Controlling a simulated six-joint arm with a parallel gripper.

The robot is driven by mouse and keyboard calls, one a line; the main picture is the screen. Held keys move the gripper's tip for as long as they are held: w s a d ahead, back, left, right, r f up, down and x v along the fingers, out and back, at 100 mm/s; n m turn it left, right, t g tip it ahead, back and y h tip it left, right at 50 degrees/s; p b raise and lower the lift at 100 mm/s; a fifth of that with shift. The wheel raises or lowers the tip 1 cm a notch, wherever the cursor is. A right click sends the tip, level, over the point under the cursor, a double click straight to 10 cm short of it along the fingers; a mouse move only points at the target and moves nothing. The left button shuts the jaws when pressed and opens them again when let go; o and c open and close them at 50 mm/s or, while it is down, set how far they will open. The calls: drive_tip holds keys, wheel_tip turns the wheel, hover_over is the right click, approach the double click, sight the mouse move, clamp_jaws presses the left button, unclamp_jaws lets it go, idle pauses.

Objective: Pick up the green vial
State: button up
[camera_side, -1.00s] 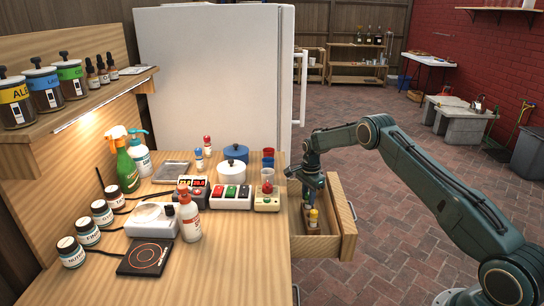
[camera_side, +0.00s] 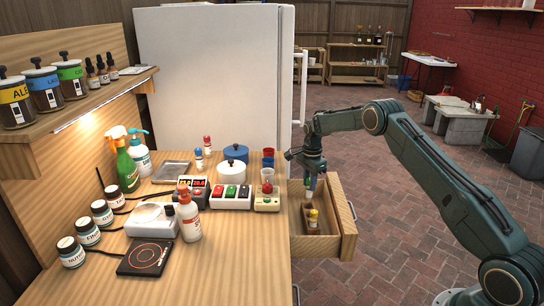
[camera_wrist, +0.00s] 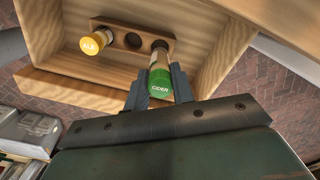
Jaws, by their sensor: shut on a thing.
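The green vial (camera_wrist: 160,83), its green cap marked "CIDER", is between the fingers of my gripper (camera_wrist: 160,88) in the wrist view. My gripper is shut on it. In the side view, my gripper (camera_side: 310,182) hangs over the open drawer (camera_side: 346,222) with the vial below its fingers, raised above the drawer. A yellow-capped vial marked "ALE" (camera_wrist: 94,42) stands in a wooden rack (camera_wrist: 132,38) in the drawer; it also shows in the side view (camera_side: 313,218).
The fridge (camera_side: 210,75) stands behind.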

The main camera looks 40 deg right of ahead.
wheel_tip(320, 180, up, 14)
drive_tip(key=shift+f, duration=0.15)
drive_tip(key=shift+a, duration=0.1)
idle(0.6)
